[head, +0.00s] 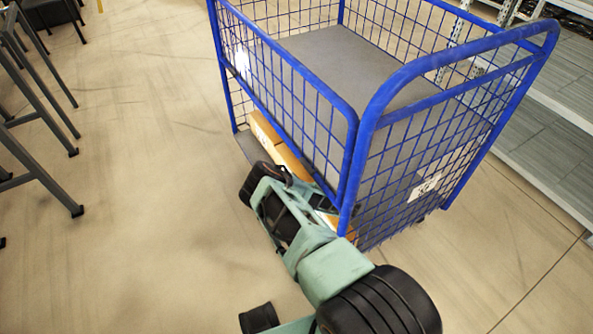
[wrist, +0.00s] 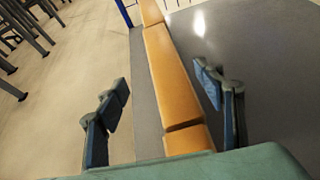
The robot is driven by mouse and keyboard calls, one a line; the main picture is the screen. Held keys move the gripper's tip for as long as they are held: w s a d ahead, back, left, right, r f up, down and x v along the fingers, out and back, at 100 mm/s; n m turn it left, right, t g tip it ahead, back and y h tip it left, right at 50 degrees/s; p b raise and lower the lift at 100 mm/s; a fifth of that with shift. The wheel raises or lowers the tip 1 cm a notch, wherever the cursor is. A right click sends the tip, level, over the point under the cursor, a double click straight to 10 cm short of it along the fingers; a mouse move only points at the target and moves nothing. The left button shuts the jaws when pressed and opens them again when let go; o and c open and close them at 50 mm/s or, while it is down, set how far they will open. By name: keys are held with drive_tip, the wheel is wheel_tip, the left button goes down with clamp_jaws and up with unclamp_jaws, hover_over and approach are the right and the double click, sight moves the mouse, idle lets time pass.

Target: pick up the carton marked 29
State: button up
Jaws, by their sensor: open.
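A row of brown cartons lies along the near lower edge of the blue wire cage cart (head: 362,165). In the head view one carton (head: 264,133) shows past my gripper, partly behind the cart's mesh. In the wrist view a long carton (wrist: 170,75) lies between my fingers, with another carton (wrist: 188,140) nearer and one (wrist: 151,12) farther off. No number is readable, so I cannot tell which is 29. My gripper (head: 262,184) is open beside the cart's near side; its two fingers (wrist: 163,86) stand apart either side of the row, holding nothing.
The cart's blue top rail and mesh stand close to my arm. Grey metal shelving (head: 550,140) stands at the right. Dark metal legs (head: 40,150) stand at the left. The floor between them and the cart is clear.

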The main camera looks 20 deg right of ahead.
sight(295, 164)
drive_tip(key=shift+s+d+f+n+y, duration=0.25)
drive_tip(key=shift+d+f+n+y, duration=0.25)
drive_tip(key=shift+f+n, duration=0.25)
drive_tip(key=b+x, duration=0.2)
drive_tip(key=x, duration=0.2)
drive_tip(key=shift+w+a+f, duration=0.1)
drive_tip(key=shift+w+f, duration=0.05)
drive_tip(key=shift+w, duration=0.15)
drive_tip(key=b+x, duration=0.1)
drive_tip(key=x, duration=0.1)
drive_tip(key=b+x, duration=0.2)
drive_tip(key=x, duration=0.1)
drive_tip(key=shift+w, duration=0.55)
drive_tip(key=shift+r, duration=0.2)
drive_tip(key=shift+c, duration=0.3)
clamp_jaws()
